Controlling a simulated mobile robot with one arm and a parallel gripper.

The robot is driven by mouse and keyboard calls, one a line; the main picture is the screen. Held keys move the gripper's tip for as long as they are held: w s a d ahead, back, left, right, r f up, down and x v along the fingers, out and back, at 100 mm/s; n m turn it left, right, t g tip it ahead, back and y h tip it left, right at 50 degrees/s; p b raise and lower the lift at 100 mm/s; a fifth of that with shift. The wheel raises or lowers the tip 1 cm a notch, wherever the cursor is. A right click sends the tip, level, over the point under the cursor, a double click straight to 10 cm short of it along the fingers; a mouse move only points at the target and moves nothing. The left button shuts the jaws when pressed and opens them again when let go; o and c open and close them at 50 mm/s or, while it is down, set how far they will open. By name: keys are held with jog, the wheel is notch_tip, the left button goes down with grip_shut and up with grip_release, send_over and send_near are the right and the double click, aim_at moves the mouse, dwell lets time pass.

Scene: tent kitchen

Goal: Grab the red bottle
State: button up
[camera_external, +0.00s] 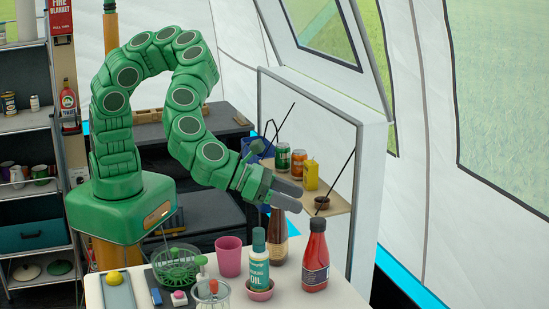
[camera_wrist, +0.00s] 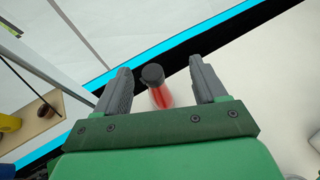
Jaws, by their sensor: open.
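The red bottle (camera_external: 316,262) has a black cap and a dark label and stands upright at the right end of the white table. In the wrist view the red bottle (camera_wrist: 161,92) shows cap first, between the two fingers and beyond their tips. My gripper (camera_external: 289,194) is open and empty, above and slightly left of the bottle's cap in the external view. In the wrist view my gripper (camera_wrist: 158,72) has its grey fingers spread on either side of the bottle. The bottle's lower part is hidden by the gripper body in the wrist view.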

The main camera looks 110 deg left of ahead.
jog(key=a+m+h, duration=0.1)
jog(key=a, duration=0.1)
jog(key=m+h, duration=0.1)
send_near(325, 224)
jog(key=shift+w+a+f+t, duration=0.15)
jog(key=shift+w+a+f, duration=0.15)
jog(key=shift+w+f, duration=0.15)
jog(key=shift+w+a+f+t, duration=0.15)
jog(key=shift+w+a+f, duration=0.2)
jog(key=shift+f, duration=0.25)
jog(key=shift+x, duration=3.9)
jog(key=shift+d, duration=0.1)
grip_shut()
